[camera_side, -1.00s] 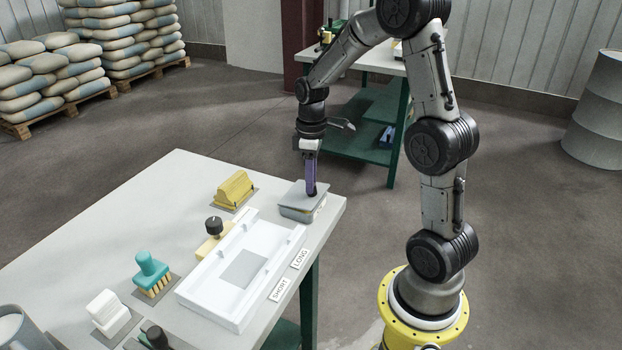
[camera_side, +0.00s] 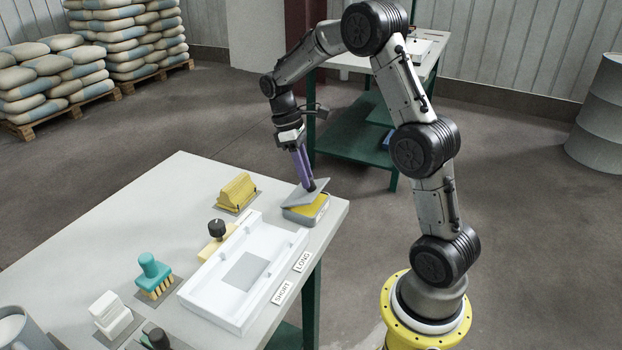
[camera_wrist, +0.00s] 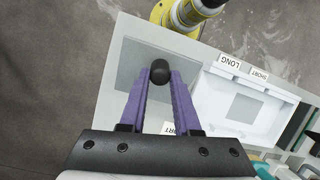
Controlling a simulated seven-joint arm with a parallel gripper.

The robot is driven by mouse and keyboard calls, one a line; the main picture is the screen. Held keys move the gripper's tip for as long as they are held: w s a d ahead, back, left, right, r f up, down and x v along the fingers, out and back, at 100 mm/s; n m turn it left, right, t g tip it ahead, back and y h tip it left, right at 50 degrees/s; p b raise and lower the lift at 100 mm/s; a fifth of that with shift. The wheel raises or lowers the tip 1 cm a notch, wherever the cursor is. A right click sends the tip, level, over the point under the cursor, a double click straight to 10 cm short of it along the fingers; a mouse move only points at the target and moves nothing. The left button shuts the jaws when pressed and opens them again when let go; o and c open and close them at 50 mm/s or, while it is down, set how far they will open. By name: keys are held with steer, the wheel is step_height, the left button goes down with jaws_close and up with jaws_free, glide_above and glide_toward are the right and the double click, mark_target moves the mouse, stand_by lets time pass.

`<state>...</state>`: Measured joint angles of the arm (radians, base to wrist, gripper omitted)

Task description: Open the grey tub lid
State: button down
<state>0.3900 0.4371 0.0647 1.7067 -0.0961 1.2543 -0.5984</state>
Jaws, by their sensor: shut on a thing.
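The grey tub (camera_side: 308,214) stands at the table's far right corner. Its grey lid (camera_side: 298,198) is tilted up and shifted to the left, and yellow contents show inside the tub. My gripper (camera_side: 308,187) is shut on the lid's dark round knob. In the wrist view my purple fingers (camera_wrist: 160,80) close on the black knob (camera_wrist: 160,70), with the grey lid (camera_wrist: 128,73) under it. The lid hides most of the tub in the wrist view.
A white tray (camera_side: 207,299) with a grey patch (camera_side: 246,270) lies beside the tub, with LONG (camera_side: 303,262) and SHORT (camera_side: 283,292) labels on its near side. A yellow ridged block (camera_side: 237,190), black-knobbed tool (camera_side: 217,229), teal brush (camera_side: 153,270) and white block (camera_side: 109,309) stand to the left.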

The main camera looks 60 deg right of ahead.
mark_target(295, 193)
steer(key=shift+w+r+g, duration=0.15)
steer(key=shift+w+g, duration=0.35)
steer(key=shift+w+r, duration=0.4)
steer(key=shift+w, duration=0.6)
steer(key=w, duration=0.4)
steer(key=shift+f, duration=0.25)
steer(key=c, duration=0.6)
jaws_free()
steer(key=v, duration=1.2)
steer(key=shift+s, duration=0.1)
